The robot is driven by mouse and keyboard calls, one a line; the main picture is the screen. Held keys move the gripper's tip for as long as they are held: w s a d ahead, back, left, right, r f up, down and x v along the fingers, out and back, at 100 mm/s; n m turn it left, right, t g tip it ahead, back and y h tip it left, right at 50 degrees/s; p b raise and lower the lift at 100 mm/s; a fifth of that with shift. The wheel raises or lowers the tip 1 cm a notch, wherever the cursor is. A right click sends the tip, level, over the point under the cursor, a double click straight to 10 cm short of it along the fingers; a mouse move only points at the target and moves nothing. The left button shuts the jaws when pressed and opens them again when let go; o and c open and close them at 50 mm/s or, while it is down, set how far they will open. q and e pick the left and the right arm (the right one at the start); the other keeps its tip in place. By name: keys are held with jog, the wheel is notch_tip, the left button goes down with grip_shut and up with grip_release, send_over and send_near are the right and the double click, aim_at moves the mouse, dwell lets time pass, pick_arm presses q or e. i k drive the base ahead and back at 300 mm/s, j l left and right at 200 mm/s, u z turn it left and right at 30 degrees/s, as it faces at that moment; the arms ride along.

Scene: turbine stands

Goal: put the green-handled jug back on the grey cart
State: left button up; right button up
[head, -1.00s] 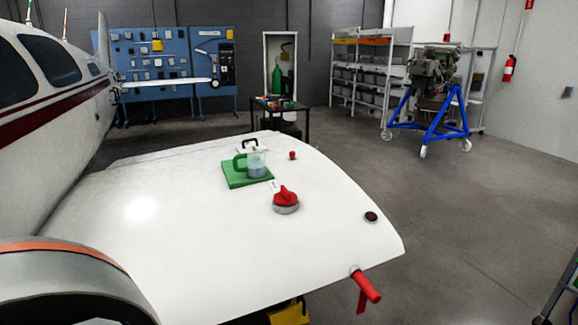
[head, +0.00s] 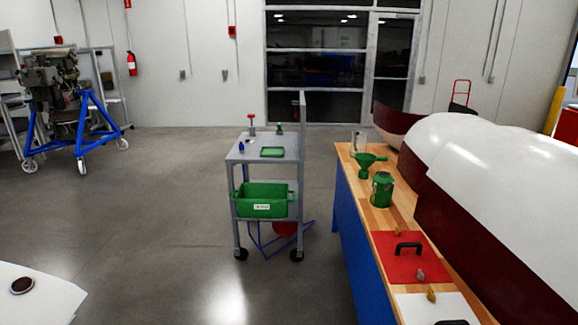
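The grey cart (head: 263,152) stands upright on the floor ahead, near the middle of the head view. Its top holds a small green tray (head: 272,152), a small blue item (head: 241,145) and a red-topped item (head: 252,124). A green bin (head: 262,200) with a white label sits on its lower shelf. The green-handled jug is not in view now; a second ago it showed on a green mat on the white wing. Neither of my grippers is in view.
A wooden-topped bench (head: 395,205) with blue sides stands right of the cart, bearing a green funnel (head: 367,165), a green can (head: 382,190) and a red mat (head: 407,257). The wing's corner (head: 45,297) is at lower left. Open floor lies left of the cart.

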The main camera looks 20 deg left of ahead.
aim_at(277, 140)
jog(key=j+z, duration=0.15)
jog(key=z, duration=0.3)
jog(key=i+j+z, duration=0.1)
jog(key=z, duration=0.35)
jog(key=j+z, duration=0.25)
jog(key=z, duration=0.2)
jog(key=j+z, duration=0.4)
jog(key=j, duration=0.6)
jog(key=i+j, duration=0.1)
jog(key=j, duration=0.9)
jog(key=j+u, duration=0.15)
jog(key=j, duration=0.35)
jog(key=i+j+u, duration=0.15)
jog(key=j, duration=0.3)
jog(key=j+u, duration=0.3)
jog(key=j, duration=0.7)
jog(key=j+u, duration=0.3)
jog(key=j, duration=1.2)
jog(key=j+u, duration=0.3)
jog(key=j, duration=1.2)
jog(key=i, duration=0.05)
